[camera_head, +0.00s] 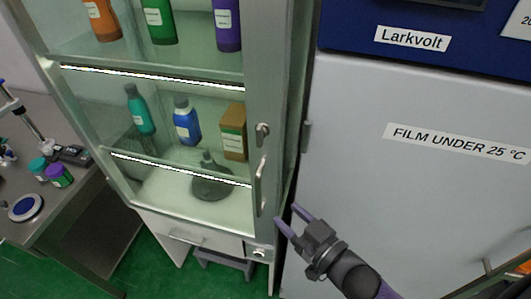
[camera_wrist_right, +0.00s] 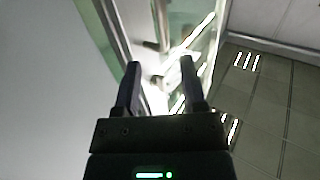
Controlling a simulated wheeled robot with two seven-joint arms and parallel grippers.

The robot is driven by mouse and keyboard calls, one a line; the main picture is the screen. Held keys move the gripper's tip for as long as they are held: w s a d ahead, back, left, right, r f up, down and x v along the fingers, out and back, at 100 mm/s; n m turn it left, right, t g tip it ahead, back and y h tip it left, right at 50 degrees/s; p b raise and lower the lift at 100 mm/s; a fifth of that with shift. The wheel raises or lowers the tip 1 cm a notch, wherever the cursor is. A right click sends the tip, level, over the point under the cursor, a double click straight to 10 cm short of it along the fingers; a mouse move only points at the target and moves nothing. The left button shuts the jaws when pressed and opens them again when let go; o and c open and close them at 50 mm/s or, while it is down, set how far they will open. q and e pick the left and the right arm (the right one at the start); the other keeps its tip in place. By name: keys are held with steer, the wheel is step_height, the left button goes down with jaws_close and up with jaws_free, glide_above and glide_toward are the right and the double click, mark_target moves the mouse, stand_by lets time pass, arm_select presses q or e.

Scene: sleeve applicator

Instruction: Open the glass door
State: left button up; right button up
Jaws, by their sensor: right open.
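The glass door (camera_head: 180,164) fronts a tall cabinet and looks shut. Its vertical bar handle (camera_head: 260,185) is on the door frame's right side, below a small lock fitting (camera_head: 262,131). My right gripper (camera_head: 287,214) is open and empty, to the lower right of the handle and apart from it in the head view. In the right wrist view its two fingers (camera_wrist_right: 159,65) point towards the bright, reflecting cabinet front; dark fittings show between and beyond the tips, but I cannot tell which is the handle. My left gripper is not in view.
Bottles, a brown box (camera_head: 233,132) and a dark stand (camera_head: 210,182) sit on shelves behind the glass. A white appliance (camera_head: 400,190) stands close on the right. A grey bench (camera_head: 70,205) is at the left. Green floor shows below.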

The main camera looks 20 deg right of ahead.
mark_target(260, 188)
steer(key=x, duration=1)
steer(key=shift+a+r, duration=0.15)
steer(key=shift+r, duration=0.25)
steer(key=shift+s, duration=0.1)
jaws_close()
stand_by(0.6)
